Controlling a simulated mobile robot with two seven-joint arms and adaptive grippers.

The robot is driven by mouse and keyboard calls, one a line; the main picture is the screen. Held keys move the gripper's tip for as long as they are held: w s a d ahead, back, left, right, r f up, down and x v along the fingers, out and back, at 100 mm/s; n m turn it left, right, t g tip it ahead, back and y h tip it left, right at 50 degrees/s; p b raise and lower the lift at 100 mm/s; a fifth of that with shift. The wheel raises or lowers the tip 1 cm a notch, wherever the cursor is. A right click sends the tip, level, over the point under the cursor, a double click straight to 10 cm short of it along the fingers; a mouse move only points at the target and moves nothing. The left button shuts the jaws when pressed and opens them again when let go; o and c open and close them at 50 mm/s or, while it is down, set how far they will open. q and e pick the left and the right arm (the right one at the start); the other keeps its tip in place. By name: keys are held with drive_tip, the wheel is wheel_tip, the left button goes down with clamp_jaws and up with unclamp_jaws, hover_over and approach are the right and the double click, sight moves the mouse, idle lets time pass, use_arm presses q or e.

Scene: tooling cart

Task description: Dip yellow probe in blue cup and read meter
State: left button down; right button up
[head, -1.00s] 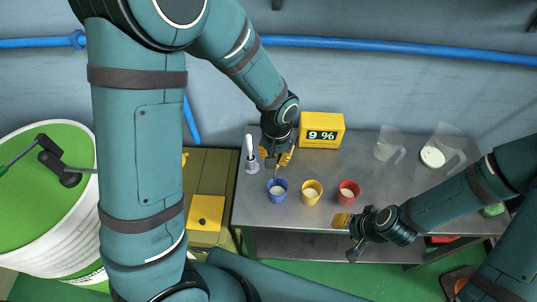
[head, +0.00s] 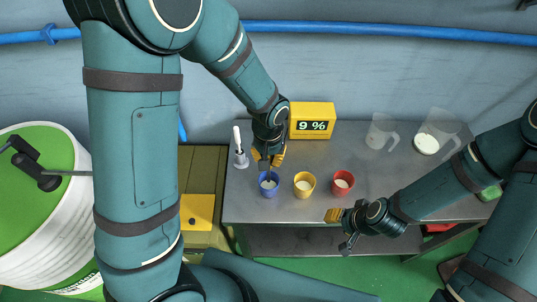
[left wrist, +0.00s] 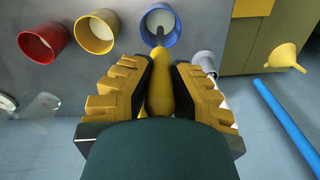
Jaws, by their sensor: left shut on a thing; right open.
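The yellow probe (left wrist: 160,92) is held upright between the fingers of my left gripper (head: 269,160), which is shut on it. In the left wrist view its dark tip lies within the mouth of the blue cup (head: 269,189); how deep it sits I cannot tell. The blue cup also shows in the left wrist view (left wrist: 173,37) and holds pale contents. The yellow meter (head: 312,120) stands behind, and its display reads 9 %. My right gripper (head: 341,233) is open and empty, in front of the red cup.
A yellow cup (head: 304,185) and a red cup (head: 343,184) stand right of the blue cup. A white-handled tool in a holder (head: 241,160) stands to its left. Two clear jugs (head: 380,131) (head: 435,131) are at the back right of the grey cart top (head: 385,172).

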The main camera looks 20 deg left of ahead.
use_arm(q)
drive_tip(key=shift+f+b, duration=2.1)
drive_tip(key=shift+f, duration=0.65)
drive_tip(key=shift+r, duration=0.15)
idle(0.4)
drive_tip(key=shift+r+p, duration=3.9)
drive_tip(key=shift+r, duration=1.2)
drive_tip(key=shift+f, duration=0.1)
wheel_tip(320, 180, up, 2)
drive_tip(key=shift+r+p, duration=0.1)
drive_tip(key=shift+p, duration=0.65)
drive_tip(key=shift+r+p, duration=0.35)
drive_tip(key=shift+r, duration=0.6)
